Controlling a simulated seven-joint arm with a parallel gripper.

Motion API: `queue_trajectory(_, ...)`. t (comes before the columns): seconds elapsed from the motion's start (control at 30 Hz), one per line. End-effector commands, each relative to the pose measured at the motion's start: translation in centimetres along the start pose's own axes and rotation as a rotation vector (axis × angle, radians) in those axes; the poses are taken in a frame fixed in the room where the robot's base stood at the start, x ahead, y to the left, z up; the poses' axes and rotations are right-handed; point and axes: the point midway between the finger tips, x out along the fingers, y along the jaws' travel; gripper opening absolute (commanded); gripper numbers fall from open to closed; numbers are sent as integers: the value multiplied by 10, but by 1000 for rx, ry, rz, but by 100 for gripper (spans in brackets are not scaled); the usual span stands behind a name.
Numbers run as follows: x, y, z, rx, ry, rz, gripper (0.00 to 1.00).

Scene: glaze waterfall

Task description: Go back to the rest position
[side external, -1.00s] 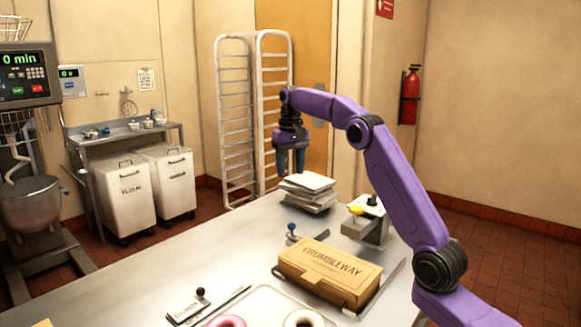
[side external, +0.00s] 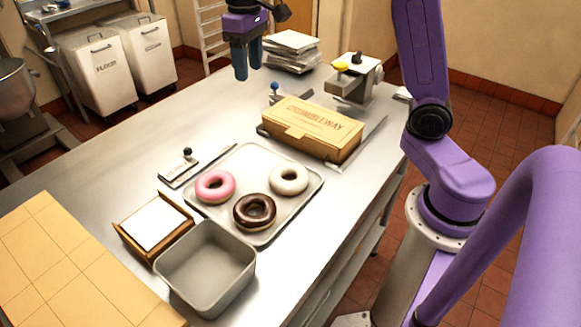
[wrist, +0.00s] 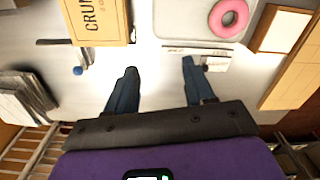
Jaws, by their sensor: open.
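My gripper (side external: 248,72) is open and empty, with two blue fingers pointing down above the steel table (side external: 130,150). In the side view it hangs just left of a stack of folded boxes or papers (side external: 291,52). In the wrist view the fingers of my gripper (wrist: 159,68) are spread apart with only bare tabletop between them. Purple links of my arm stand at the right of the side view, and the upper part of the arm is cut off by the frame.
A closed Crumbleway box (side external: 311,131) sits on the table. A tray (side external: 225,165) holds pink (side external: 215,186), chocolate (side external: 254,212) and white (side external: 289,179) donuts. A grey bin (side external: 206,268) and napkin holder (side external: 155,225) stand in front.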

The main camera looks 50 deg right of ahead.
Motion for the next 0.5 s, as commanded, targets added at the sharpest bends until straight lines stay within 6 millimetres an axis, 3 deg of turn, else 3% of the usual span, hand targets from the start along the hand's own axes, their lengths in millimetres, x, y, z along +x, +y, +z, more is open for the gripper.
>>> queue_trajectory(0.03,2,-17,17,-60,0,-1,53)
queue_trajectory(0.2,17,-62,74,-249,3,-5,53)
queue_trajectory(0.33,30,-84,124,-395,6,-8,53)
queue_trajectory(0.5,51,-98,192,-585,9,-13,53)
